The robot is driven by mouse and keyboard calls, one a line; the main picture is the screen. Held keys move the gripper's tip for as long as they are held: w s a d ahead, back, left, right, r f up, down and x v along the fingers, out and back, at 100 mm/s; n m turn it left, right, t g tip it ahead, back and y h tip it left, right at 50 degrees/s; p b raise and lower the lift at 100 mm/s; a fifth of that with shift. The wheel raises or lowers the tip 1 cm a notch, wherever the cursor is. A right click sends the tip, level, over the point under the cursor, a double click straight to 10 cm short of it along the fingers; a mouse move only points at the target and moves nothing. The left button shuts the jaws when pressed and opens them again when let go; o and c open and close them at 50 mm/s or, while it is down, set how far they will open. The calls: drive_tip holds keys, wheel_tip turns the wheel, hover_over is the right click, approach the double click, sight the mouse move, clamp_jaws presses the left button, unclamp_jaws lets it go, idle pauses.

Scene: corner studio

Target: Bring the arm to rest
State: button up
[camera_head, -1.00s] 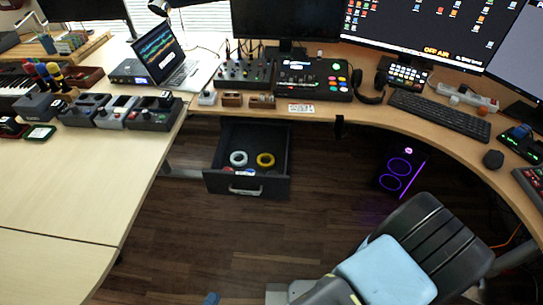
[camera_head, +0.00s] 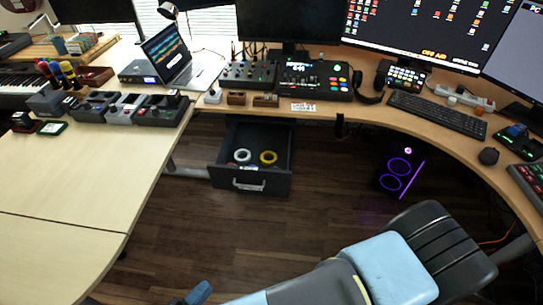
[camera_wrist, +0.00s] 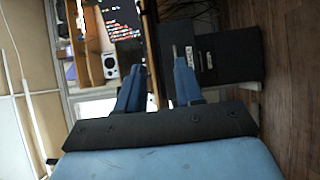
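My gripper shows in the wrist view (camera_wrist: 160,66) with its two blue fingers apart and nothing between them. In the head view only a blue finger (camera_head: 198,293) of it shows at the bottom edge, and the rest is cut off. My arm (camera_head: 385,270), with light blue and black links, reaches in from the lower right, above the floor and clear of the desks. It touches nothing that I can see.
An open drawer (camera_head: 250,184) holds a white tape roll (camera_head: 242,156) and a yellow one (camera_head: 268,157). The curved desk (camera_head: 375,112) and left table (camera_head: 75,185) bound the free dark floor (camera_head: 200,235). A purple-lit computer (camera_head: 400,172) stands under the desk.

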drive_tip(key=w+d+r+m+g+y, duration=0.1)
drive_tip(key=w+d+r+m+g, duration=0.1)
drive_tip(key=w+r+g, duration=0.8)
drive_tip(key=w+d+r+m+g, duration=0.25)
drive_tip(key=w+r, duration=0.95)
drive_tip(key=r, duration=0.6)
drive_tip(key=w+d+r+m+g+y, duration=0.3)
drive_tip(key=w+d+r+y, duration=0.4)
drive_tip(key=d+r, duration=0.75)
drive_tip(key=w+d+r+t+y, duration=0.1)
drive_tip(key=d+r, duration=0.6)
drive_tip(key=d, duration=0.2)
drive_tip(key=s+d+r+m+t+y, duration=0.1)
drive_tip(key=s+d+r, duration=0.3)
drive_tip(key=d, duration=0.4)
drive_tip(key=s+d+r+m+t+y, duration=0.1)
drive_tip(key=s+d+r+t, duration=0.3)
drive_tip(key=s+d, duration=0.2)
drive_tip(key=shift+s+d+r+m+t, duration=0.15)
drive_tip(key=shift+s+d+m+t, duration=0.2)
drive_tip(key=shift+d, duration=0.85)
